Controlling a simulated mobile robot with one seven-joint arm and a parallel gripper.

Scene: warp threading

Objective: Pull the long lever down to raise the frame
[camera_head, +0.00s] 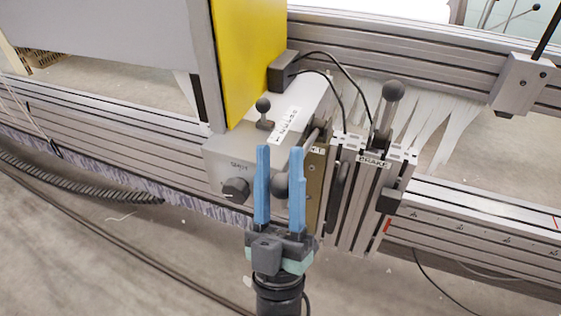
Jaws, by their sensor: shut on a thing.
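My gripper (280,153) points up the picture with its two blue fingers on either side of a dark grey ball knob (281,185). The fingers are shut on this knob, which appears to be the end of the long lever. A short dark rod (313,137) shows just above and right of the fingers. Most of the lever's shaft is hidden or seen end-on, so its angle is hard to tell. I cannot tell for sure which part is the frame that the lever raises.
Another lever with a ball knob (392,90) stands by the "BRAKE" label (373,161). A small ball-topped knob (264,104) and a round dial (236,190) sit on the grey box (222,160). A yellow panel (252,60) rises behind. Aluminium rails (480,225) run across; floor cables lie left.

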